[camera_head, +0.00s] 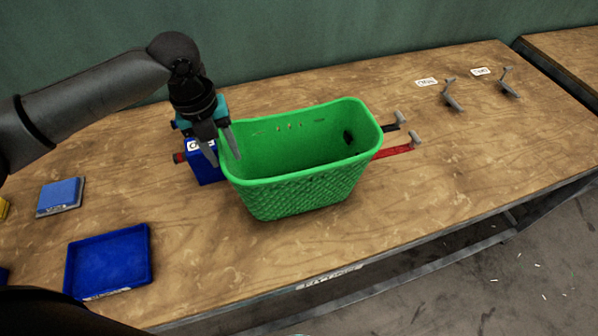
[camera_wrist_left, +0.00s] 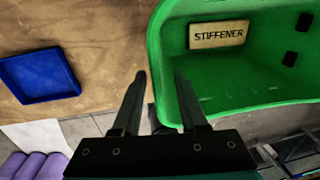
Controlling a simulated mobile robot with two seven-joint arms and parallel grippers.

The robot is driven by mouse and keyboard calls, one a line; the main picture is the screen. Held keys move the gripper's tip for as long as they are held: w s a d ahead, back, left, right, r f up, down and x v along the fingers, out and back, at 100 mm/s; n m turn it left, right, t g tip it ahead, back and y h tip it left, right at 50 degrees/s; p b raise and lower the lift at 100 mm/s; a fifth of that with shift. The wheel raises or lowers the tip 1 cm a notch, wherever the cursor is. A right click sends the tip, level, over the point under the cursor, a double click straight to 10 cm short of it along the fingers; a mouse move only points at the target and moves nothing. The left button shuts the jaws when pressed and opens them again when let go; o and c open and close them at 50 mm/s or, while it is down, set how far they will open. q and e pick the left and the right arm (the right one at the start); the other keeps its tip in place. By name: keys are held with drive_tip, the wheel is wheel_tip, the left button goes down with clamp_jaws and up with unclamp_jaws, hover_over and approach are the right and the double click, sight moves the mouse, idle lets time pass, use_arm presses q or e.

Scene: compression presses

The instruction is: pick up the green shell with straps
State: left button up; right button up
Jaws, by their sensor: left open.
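The green shell (camera_head: 305,190) is an open basket-like tub standing upright on the wooden bench. A black strap (camera_head: 391,128) and a red strap (camera_head: 396,152) show at its right side, each near a grey metal piece. My left gripper (camera_head: 222,155) is open at the shell's left rim. In the left wrist view, the open left gripper (camera_wrist_left: 160,76) has one finger outside the green shell (camera_wrist_left: 225,75) and the other over its inside, with the rim between them. Contact cannot be told. A STIFFENER label (camera_wrist_left: 219,35) lies inside. My right gripper is out of view.
A blue block with a white label (camera_head: 205,172) stands close to the shell's left side. A blue tray (camera_head: 108,262) and a small blue pad (camera_head: 60,197) lie further left. Grey metal pieces (camera_head: 452,97) stand at the back right. The bench's front right is clear.

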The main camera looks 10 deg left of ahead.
sight(229, 167)
use_arm(q)
wheel_tip(229, 167, down, 5)
drive_tip(key=shift+w+r, duration=0.1)
drive_tip(key=shift+w, duration=0.05)
drive_tip(key=shift+f, duration=0.2)
idle(0.7)
clamp_jaws()
idle(1.3)
